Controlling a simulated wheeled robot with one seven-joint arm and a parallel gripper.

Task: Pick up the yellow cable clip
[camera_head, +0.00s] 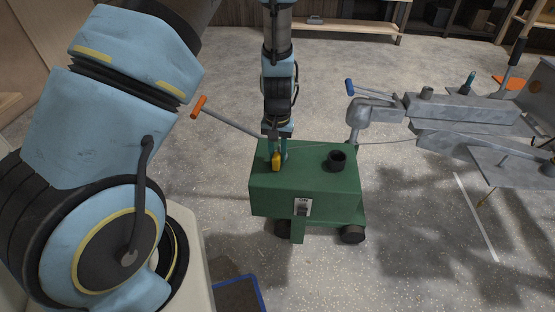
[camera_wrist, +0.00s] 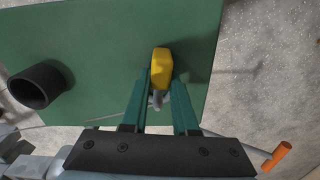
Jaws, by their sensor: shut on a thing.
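The yellow cable clip (camera_head: 276,161) is at the top of the green wheeled box, toward its back left part in the head view. In the wrist view the yellow cable clip (camera_wrist: 161,68) sits between the tips of my gripper's green fingers. My gripper (camera_head: 277,150) points down over the box and is shut on the clip. In the wrist view my gripper (camera_wrist: 160,90) has a finger on each side of the clip's lower part. A small grey part shows under the clip between the fingers. I cannot tell whether the clip touches the box top.
The green box (camera_head: 305,185) has a black round cup-like part (camera_head: 336,160) on its top right. An orange-handled rod (camera_head: 199,107) rises behind its left. A grey metal hitch frame (camera_head: 460,108) with a blue handle (camera_head: 349,87) stands to the right.

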